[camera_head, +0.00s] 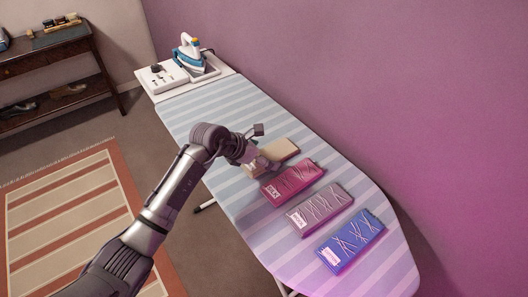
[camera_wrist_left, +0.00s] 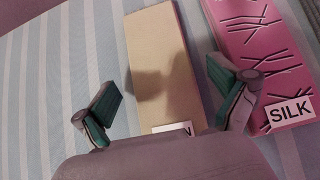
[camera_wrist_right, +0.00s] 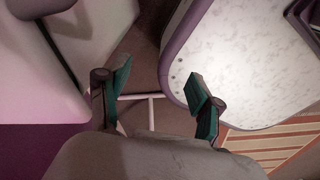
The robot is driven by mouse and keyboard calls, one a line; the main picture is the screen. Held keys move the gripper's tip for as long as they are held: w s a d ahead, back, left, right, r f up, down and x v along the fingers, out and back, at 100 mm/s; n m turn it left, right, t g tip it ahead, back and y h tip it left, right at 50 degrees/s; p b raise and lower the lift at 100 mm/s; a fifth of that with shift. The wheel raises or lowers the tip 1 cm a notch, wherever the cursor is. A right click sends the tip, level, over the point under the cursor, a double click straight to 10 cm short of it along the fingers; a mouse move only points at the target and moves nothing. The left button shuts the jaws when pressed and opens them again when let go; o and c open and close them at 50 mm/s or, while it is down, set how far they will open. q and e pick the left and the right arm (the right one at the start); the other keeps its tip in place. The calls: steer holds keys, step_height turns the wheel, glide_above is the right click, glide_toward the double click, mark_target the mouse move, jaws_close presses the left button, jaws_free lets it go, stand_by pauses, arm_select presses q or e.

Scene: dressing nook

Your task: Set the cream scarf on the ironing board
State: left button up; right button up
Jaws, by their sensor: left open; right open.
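The cream scarf (camera_head: 284,150), a flat folded rectangle, lies on the striped ironing board (camera_head: 215,105). In the left wrist view the scarf (camera_wrist_left: 158,50) lies lengthwise between and beyond my fingers, with a white label partly hidden at its near end. My left gripper (camera_head: 256,162) is over the scarf's left end; in its own wrist view the gripper (camera_wrist_left: 168,97) is open, one finger on each side of the scarf. I cannot tell whether it touches. My right gripper (camera_wrist_right: 158,92) is open and empty, outside the head view.
A pink SILK scarf (camera_head: 293,182) lies close beside the cream one, then a grey-mauve scarf (camera_head: 320,208) and a blue one (camera_head: 352,240). An iron (camera_head: 188,55) stands at the board's far end. A wall (camera_head: 400,90) runs along its right. A dark shelf (camera_head: 50,62) stands back left.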

arm_select(q)
steer(key=shift+r, duration=0.1)
steer(key=shift+r+p, duration=0.3)
steer(key=b+v, duration=0.1)
steer(key=v, duration=1)
steer(key=shift+s+a, duration=0.25)
steer(key=shift+a, duration=0.1)
steer(key=shift+r, duration=0.1)
